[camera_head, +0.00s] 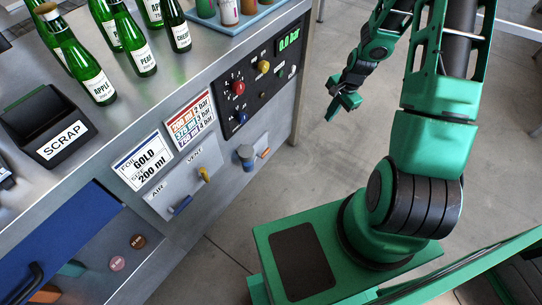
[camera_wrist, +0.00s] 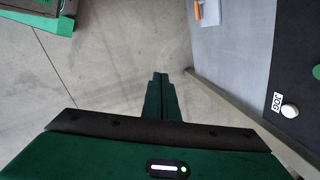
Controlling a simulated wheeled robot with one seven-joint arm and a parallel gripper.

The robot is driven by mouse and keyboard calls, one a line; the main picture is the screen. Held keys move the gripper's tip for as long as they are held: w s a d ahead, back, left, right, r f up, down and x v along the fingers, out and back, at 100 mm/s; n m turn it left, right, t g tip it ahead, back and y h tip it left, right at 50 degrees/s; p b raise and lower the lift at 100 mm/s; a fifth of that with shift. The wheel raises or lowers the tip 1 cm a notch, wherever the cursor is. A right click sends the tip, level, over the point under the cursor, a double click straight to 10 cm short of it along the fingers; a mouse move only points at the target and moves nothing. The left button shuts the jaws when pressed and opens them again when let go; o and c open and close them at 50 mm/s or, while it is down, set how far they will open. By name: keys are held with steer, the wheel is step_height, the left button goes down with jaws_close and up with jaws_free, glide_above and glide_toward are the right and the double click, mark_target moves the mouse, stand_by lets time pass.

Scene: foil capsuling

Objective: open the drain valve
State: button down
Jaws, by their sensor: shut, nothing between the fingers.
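My gripper (camera_head: 334,112) hangs in the air to the right of the cabinet, above the floor. In the wrist view its green fingers (camera_wrist: 160,82) are together with nothing between them. A small orange lever (camera_head: 264,153) sits by a grey-blue cylinder (camera_head: 246,153) low on the cabinet front. No drain label can be read, so I cannot be sure it is the drain valve. An orange piece (camera_wrist: 198,11) shows at the top of the wrist view, apart from my fingers. A blue AIR lever (camera_head: 181,205) and a yellow VENT lever (camera_head: 204,174) are further left.
A black panel (camera_head: 262,88) carries red, blue and yellow knobs and a display reading 0.0 bar. Green bottles (camera_head: 93,75) and a SCRAP bin (camera_head: 45,125) stand on the cabinet top. Open floor (camera_head: 300,170) lies beside the cabinet.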

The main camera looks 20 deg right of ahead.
steer(key=w+a+f+m+t+y, duration=0.1)
steer(key=a+f+m, duration=0.3)
steer(key=f, duration=0.5)
steer(key=w+a+f+m+t+y, duration=0.1)
steer(key=a+f+m, duration=0.4)
steer(key=f, duration=0.5)
steer(key=w+a+f+m+t, duration=0.1)
steer(key=a+f+m, duration=0.3)
steer(key=f, duration=0.5)
steer(key=shift+w+a+f+m+t+y, duration=0.3)
steer(key=shift+w+a+t+y, duration=0.1)
steer(key=shift+a+t, duration=0.25)
steer(key=w+a+f, duration=0.4)
steer(key=w, duration=0.2)
steer(key=shift+w+a+f, duration=0.3)
steer(key=shift+a, duration=0.1)
